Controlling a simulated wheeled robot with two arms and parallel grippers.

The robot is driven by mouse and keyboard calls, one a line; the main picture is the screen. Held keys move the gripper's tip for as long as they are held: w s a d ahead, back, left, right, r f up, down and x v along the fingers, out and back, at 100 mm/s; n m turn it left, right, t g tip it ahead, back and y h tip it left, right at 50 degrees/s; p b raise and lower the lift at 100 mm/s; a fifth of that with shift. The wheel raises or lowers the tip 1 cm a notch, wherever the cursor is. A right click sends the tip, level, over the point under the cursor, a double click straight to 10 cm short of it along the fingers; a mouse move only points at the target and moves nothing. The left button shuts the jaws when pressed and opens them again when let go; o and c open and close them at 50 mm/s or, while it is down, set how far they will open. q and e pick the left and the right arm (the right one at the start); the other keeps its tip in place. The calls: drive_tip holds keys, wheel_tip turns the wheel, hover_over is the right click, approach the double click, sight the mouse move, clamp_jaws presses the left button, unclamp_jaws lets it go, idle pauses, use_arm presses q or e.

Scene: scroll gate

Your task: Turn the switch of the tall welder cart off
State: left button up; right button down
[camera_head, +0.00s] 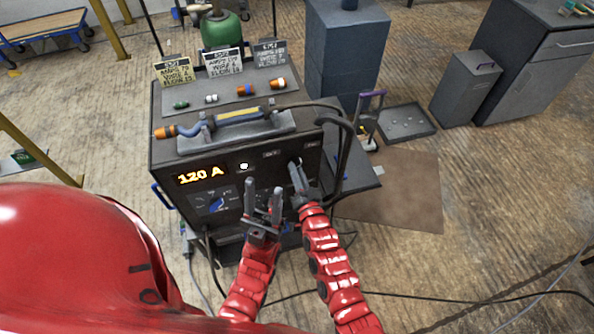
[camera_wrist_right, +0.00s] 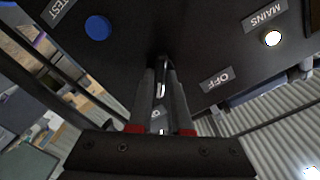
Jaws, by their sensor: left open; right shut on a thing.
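The tall welder cart (camera_head: 168,129) stands in the middle of the head view, its front panel showing "120 A" on an orange display (camera_head: 201,175). My right gripper (camera_head: 297,173) is at the upper right of that panel, shut on the switch (camera_wrist_right: 159,63). The fingers hide most of the switch in both views, so its exact position is hard to tell. In the right wrist view an "OFF" label (camera_wrist_right: 216,80) is beside the fingers, and the mains lamp (camera_wrist_right: 272,38) glows white. My left gripper (camera_head: 263,200) is open and empty in front of the panel's lower middle.
A blue button (camera_wrist_right: 97,27) sits by a "TEST" label. A torch and cable lie on the cart's top, with small coloured fittings and three tags behind. A blue-grey cabinet (camera_head: 345,50) and a floor tray (camera_head: 407,122) stand behind right. Cables cross the floor at lower right.

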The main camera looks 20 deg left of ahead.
drive_tip(key=shift+n+b, duration=6.5)
drive_tip(key=shift+n, duration=1.4)
drive_tip(key=c, duration=0.8)
unclamp_jaws()
drive_tip(key=shift+c, duration=0.2)
